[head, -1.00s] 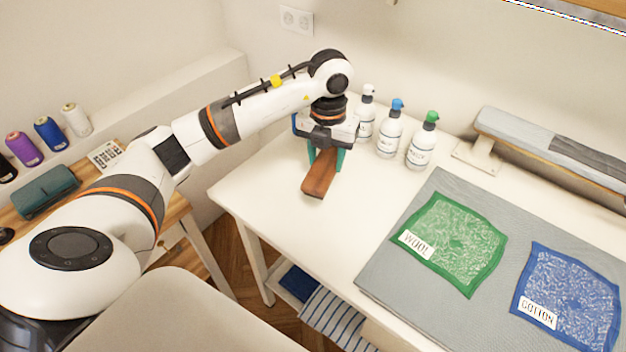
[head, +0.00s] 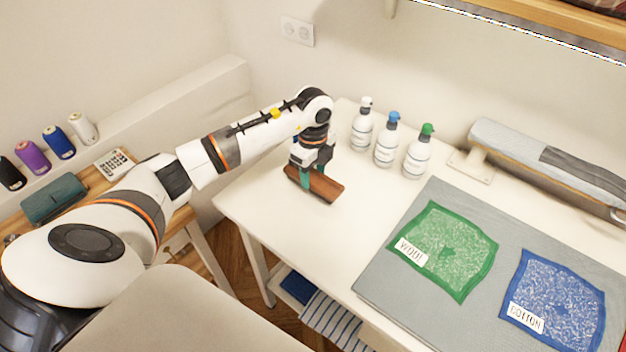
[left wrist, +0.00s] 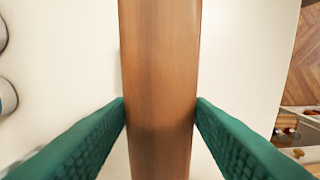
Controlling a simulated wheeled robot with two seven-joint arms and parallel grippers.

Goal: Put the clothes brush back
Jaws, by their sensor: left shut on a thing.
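The clothes brush (head: 322,184) has a long brown wooden back. It is over the left end of the white table, near the spray bottles. My left gripper (head: 314,178) points down and is shut on the brush. In the left wrist view the brush (left wrist: 158,70) runs lengthwise between the two green fingers of the gripper (left wrist: 160,110), one on each side. The bristles are hidden, and I cannot tell whether the brush touches the table. My right gripper is not in view.
Several things share the white table (head: 290,232): three spray bottles (head: 386,140) behind the brush, a grey mat (head: 390,270) with green wool (head: 450,245) and blue cotton (head: 560,295) cloths, and a padded ironing board (head: 545,160) at the back. The table's front left is clear.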

